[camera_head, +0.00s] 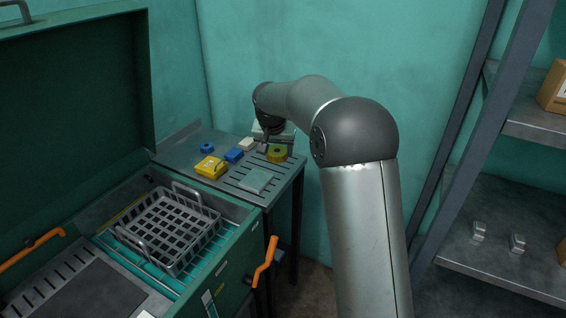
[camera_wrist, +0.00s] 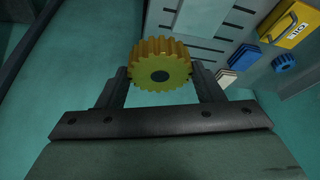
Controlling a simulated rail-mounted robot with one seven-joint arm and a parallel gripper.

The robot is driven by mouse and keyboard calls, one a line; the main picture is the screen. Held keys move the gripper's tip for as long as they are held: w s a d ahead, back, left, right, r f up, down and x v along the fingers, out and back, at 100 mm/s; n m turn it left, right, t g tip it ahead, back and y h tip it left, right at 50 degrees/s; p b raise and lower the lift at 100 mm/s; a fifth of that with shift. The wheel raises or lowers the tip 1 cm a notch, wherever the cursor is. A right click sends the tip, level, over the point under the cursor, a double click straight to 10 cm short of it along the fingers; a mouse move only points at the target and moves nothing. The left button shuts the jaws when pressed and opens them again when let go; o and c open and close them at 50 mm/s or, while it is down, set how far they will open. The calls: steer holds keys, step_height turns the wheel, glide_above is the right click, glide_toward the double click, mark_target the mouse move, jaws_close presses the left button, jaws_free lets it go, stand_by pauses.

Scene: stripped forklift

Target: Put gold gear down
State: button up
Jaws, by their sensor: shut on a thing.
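The gold gear (camera_wrist: 160,68) is toothed with a dark centre hole. My gripper (camera_wrist: 162,80) is shut on it, with one dark finger on each side of the gear in the wrist view. In the head view the gear (camera_head: 278,154) shows at the back right of the slotted metal table (camera_head: 231,190), below the end of my arm. The fingers are mostly hidden there. I cannot tell whether the gear touches the table.
A pale flat piece (camera_head: 255,180) lies near the front. A wire basket (camera_head: 172,230) sits in the green machine at left.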

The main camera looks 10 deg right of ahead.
steer(key=w+f+p, duration=0.3)
steer(key=w, duration=0.5)
steer(key=p, duration=0.2)
glide_above(271, 165)
steer(key=s, duration=0.2)
steer(key=f, duration=0.5)
steer(key=shift+w+a+f, duration=0.25)
steer(key=shift+a, duration=0.05)
steer(key=shift+w+f, duration=0.2)
steer(key=shift+f, duration=1.6)
steer(key=shift+f, duration=0.1)
steer(key=shift+f, duration=0.15)
steer(key=o, duration=1.4)
steer(key=shift+o, duration=0.2)
